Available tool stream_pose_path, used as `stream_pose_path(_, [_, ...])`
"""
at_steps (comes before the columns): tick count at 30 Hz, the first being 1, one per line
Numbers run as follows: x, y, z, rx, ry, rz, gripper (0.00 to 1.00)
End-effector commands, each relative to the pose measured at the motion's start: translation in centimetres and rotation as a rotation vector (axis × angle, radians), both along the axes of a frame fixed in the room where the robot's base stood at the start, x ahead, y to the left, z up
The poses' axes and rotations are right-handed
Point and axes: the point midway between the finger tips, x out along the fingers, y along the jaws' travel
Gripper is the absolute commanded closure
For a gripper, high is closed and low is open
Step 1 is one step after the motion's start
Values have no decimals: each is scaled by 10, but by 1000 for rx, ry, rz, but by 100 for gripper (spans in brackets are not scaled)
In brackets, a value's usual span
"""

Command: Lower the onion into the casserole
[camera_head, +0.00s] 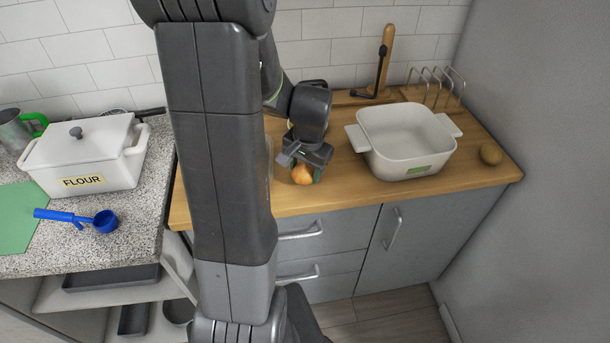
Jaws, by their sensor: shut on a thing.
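The onion (302,175) is small and orange-brown. It is between the fingers of my gripper (304,170), which is shut on it near the front edge of the wooden counter. I cannot tell whether the onion touches the counter. The casserole (408,141) is a white, square, open dish with two side handles and a green label on its front. It stands on the wooden counter to the right of my gripper, apart from it. Its visible inside looks empty. My arm hides part of the counter to the left of the gripper.
On the left counter are a white FLOUR container (84,155), a blue scoop (103,220) and a green mat (22,222).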

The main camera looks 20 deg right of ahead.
Motion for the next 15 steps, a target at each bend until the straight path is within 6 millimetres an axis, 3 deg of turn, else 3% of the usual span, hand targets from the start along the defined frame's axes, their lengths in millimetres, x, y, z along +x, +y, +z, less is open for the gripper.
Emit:
stream_pose_path(6, [1, -1, 42, -3, -6, 0, 73])
stream_pose_path(15, [1, -10, 78, 0, -1, -2, 73])
